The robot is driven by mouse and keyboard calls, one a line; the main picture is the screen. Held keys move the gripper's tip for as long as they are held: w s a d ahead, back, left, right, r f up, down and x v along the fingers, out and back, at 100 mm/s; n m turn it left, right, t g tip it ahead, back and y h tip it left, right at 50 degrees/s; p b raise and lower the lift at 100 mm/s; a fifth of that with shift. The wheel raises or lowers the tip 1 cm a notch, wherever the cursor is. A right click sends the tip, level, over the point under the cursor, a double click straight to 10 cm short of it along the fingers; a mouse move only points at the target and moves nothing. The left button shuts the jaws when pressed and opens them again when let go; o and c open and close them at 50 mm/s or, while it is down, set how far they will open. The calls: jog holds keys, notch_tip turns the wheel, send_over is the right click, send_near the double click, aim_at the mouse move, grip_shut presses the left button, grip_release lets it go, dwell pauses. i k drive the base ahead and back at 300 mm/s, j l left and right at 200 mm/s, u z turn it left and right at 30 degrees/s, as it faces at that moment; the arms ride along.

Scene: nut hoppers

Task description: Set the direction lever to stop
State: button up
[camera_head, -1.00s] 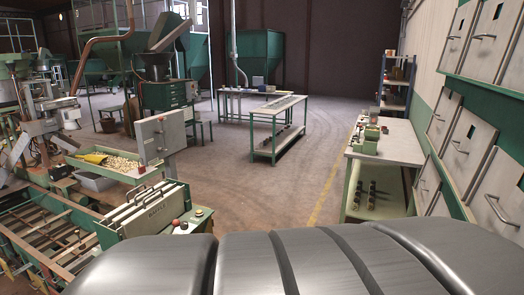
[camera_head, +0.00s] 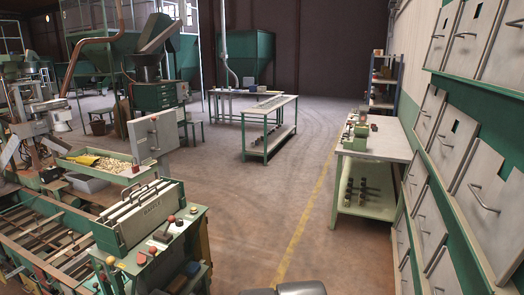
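A green control bench (camera_head: 165,248) stands at the lower left with a row of controls on its top. A small lever with a red knob (camera_head: 171,219) stands up from a plate on this top. It may be the direction lever; its labels are too small to read, so I cannot tell which position it is in. Other red and orange knobs (camera_head: 141,259) sit beside it along the front edge. My gripper is not in view; only a grey piece of my arm shows at the bottom edge.
A slatted conveyor frame (camera_head: 45,235) lies left of the bench, with a tray of nuts (camera_head: 100,163) behind. A workbench (camera_head: 375,143) and wall hatches (camera_head: 455,140) line the right side. The floor (camera_head: 265,205) in the middle is clear, with a yellow line.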

aim_at(171, 218)
jog(key=k+j, duration=0.1)
jog(key=i+j, duration=0.15)
jog(key=i, duration=0.4)
jog(key=i+j, duration=0.1)
jog(key=i, duration=0.45)
